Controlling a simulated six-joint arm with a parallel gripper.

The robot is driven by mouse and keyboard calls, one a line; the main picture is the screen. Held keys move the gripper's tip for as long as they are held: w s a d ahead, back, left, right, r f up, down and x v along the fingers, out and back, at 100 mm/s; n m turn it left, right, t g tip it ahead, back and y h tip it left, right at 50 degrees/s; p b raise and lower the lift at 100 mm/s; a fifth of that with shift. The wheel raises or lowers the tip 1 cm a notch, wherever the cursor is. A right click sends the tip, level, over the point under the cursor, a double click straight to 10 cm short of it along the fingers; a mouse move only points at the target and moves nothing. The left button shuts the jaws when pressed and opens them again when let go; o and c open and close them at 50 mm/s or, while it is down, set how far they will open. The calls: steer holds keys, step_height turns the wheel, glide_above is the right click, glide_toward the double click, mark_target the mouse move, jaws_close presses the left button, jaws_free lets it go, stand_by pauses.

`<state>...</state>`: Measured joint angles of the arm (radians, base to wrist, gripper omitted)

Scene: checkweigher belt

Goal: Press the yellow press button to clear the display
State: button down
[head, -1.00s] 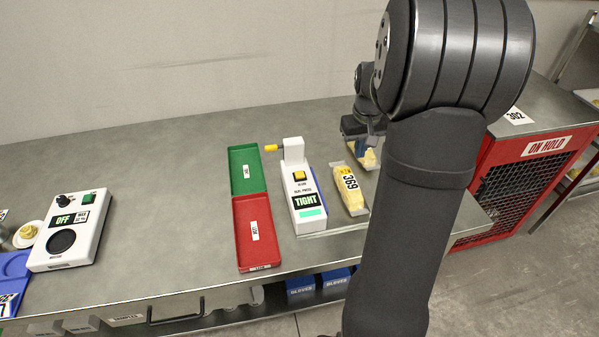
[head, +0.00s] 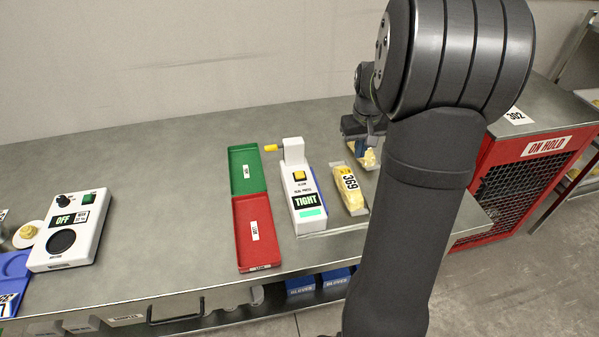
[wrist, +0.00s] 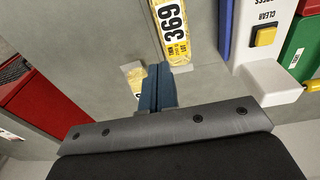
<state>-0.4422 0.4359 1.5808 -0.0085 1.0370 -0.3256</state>
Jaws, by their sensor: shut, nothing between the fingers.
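The yellow press button (head: 299,175) sits on top of the white press unit (head: 293,150), above a display (head: 306,200) reading "TIGHT" with a green bar below it. In the wrist view the button (wrist: 265,36) shows at the upper right, labelled "CLEAR". My gripper (head: 361,147) is to the right of the press unit, partly hidden by my arm. In the wrist view its blue fingers (wrist: 158,88) are shut and empty, apart from the button and to its left.
A yellow pack marked 369 (head: 350,191) lies right of the press, with another yellow pack (wrist: 134,72) by my fingers. A green tray (head: 246,170) and red tray (head: 255,233) lie left. A yellow-tipped lever (head: 270,147) sticks out from the press. A red cage (head: 515,185) stands right.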

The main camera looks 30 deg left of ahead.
step_height(320, 180, up, 4)
steer(key=r+n+t+h, duration=0.15)
steer(key=n+t, duration=0.65)
steer(key=n, duration=0.8)
glide_above(297, 175)
steer(key=f, duration=0.1)
steer(key=shift+s, duration=0.15)
steer(key=shift+f, duration=4.4)
steer(key=shift+f, duration=0.15)
steer(key=shift+f, duration=0.3)
